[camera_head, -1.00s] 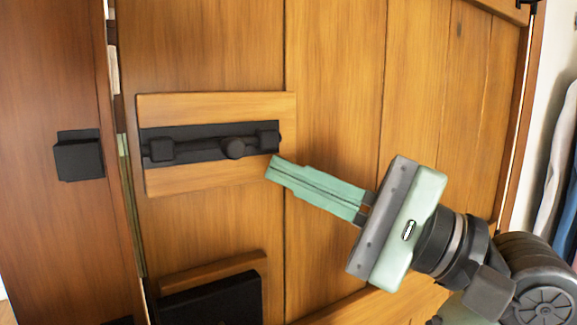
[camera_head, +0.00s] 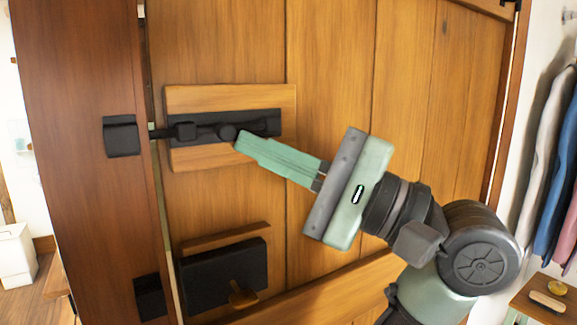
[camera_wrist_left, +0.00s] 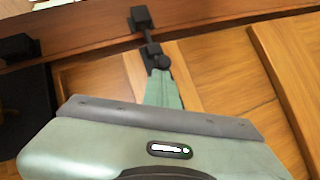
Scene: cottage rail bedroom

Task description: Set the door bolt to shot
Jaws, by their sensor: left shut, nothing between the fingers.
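The door bolt (camera_head: 205,130) is a black rod with a round knob (camera_head: 228,132) on a black plate, fixed to a wooden board on the door. The rod sticks out left across the door gap towards the black keeper (camera_head: 121,136) on the frame post. In the left wrist view the rod (camera_wrist_left: 143,37) spans to the keeper (camera_wrist_left: 141,18); how deep it sits is hidden. My left gripper (camera_head: 243,143) is shut and empty, its green fingertips against or very near the knob's right side. My right gripper is not in view.
A black lock box (camera_head: 222,275) with a brown knob sits lower on the door, with a second black keeper (camera_head: 150,297) on the post. Clothes (camera_head: 545,160) hang at the right, above a small wooden table (camera_head: 545,298). The door face above the bolt is clear.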

